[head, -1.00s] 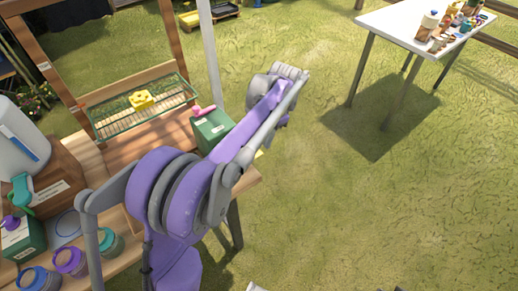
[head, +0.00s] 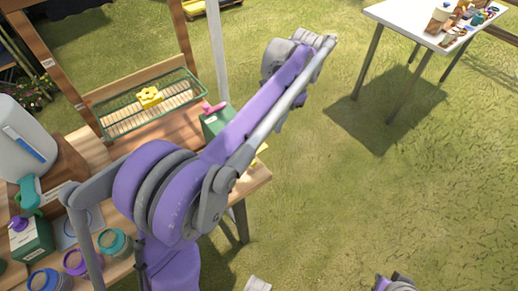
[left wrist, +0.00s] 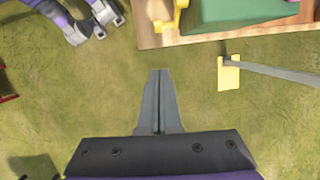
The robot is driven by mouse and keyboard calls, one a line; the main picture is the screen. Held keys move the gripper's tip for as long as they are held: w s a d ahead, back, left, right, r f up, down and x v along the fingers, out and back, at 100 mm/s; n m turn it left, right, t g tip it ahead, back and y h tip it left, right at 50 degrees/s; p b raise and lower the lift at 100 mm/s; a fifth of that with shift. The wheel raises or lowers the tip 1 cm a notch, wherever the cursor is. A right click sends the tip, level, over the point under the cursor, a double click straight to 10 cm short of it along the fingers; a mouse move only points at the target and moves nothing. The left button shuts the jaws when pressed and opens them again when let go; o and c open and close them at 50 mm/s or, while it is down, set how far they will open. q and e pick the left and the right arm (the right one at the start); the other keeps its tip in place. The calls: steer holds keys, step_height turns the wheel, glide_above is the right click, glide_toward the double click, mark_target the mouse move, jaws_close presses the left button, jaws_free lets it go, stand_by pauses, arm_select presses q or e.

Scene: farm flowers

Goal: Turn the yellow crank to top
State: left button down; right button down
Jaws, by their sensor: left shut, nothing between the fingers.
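A yellow part, likely the yellow crank (left wrist: 181,14), shows at the top of the left wrist view, by the wooden table edge and a green box. In the head view a sliver of yellow (head: 262,148) shows at the bench edge, mostly behind my left arm. I cannot tell which way the crank points. My left gripper (left wrist: 157,73) is shut and empty over grass, apart from the yellow part, which is ahead and slightly right. In the head view its fingers are hidden behind the wrist. Purple and grey parts (left wrist: 92,20), likely my right arm, show at upper left.
The wooden bench (head: 125,213) holds a green box (head: 213,122), jars and a wire tray (head: 188,90) with a yellow flower-shaped piece (head: 150,97). A pale post (head: 218,50) stands behind. A white table (head: 405,18) stands at upper right. Open grass lies between.

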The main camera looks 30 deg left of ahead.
mark_target(254, 162)
arm_select(q)
steer(key=x, duration=0.3)
steer(key=s+x, duration=0.1)
steer(key=x, duration=0.6)
steer(key=shift+s+a+b, duration=0.4)
steer(key=shift+s, duration=0.05)
steer(key=shift+s+a+f, duration=0.2)
steer(key=shift+s, duration=0.2)
steer(key=shift+s+a+f, duration=0.15)
steer(key=shift+s+f, duration=0.15)
steer(key=shift+f, duration=0.2)
steer(key=shift+s+a+f+b, duration=0.1)
steer(key=shift+s+f+b, duration=0.1)
steer(key=shift+b, duration=0.1)
steer(key=shift+s+a+f, duration=0.2)
steer(key=shift+s+f, duration=0.25)
steer(key=shift+s, duration=0.2)
stand_by(0.4)
